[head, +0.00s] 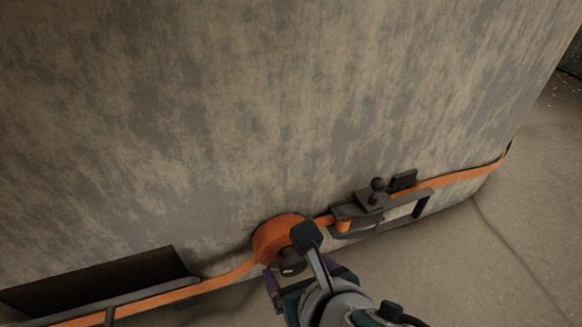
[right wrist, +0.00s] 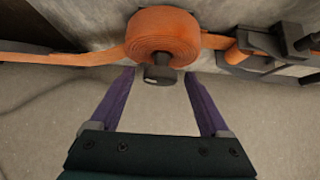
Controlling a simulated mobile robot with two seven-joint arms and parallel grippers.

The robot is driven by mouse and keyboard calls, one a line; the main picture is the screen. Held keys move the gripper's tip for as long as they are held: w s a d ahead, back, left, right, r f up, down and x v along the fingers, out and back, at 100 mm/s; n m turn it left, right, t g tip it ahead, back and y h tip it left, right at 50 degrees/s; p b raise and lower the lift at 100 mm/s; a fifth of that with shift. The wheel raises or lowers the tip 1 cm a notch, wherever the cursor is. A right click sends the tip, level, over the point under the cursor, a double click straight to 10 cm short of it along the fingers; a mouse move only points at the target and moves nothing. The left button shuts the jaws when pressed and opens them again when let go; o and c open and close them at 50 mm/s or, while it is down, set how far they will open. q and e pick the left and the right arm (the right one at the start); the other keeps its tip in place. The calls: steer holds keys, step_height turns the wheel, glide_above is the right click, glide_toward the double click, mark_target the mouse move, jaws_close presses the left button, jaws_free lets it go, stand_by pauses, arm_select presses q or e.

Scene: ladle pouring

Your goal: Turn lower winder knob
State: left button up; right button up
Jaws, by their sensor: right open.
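The lower winder is a roll of orange strap (head: 271,238) low on the grey mottled wall. In the right wrist view the orange roll (right wrist: 163,36) sits at the top centre. Its dark knob (right wrist: 160,75) sticks out below the roll, and the knob (head: 292,266) also shows in the head view, partly covered by my gripper. My right gripper (right wrist: 159,82) is open, with its two purple fingers on either side of the knob and visible gaps to it. The right gripper (head: 302,268) is at the roll in the head view. My left gripper is not in view.
A dark ratchet buckle (head: 362,208) with a ball-ended lever is on the strap right of the roll. The orange strap (head: 460,178) runs along the wall both ways. A dark ledge or opening (head: 100,280) is at lower left. Bare floor (head: 500,240) lies to the right.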

steer(key=shift+c, duration=0.2)
jaws_close()
stand_by(0.5)
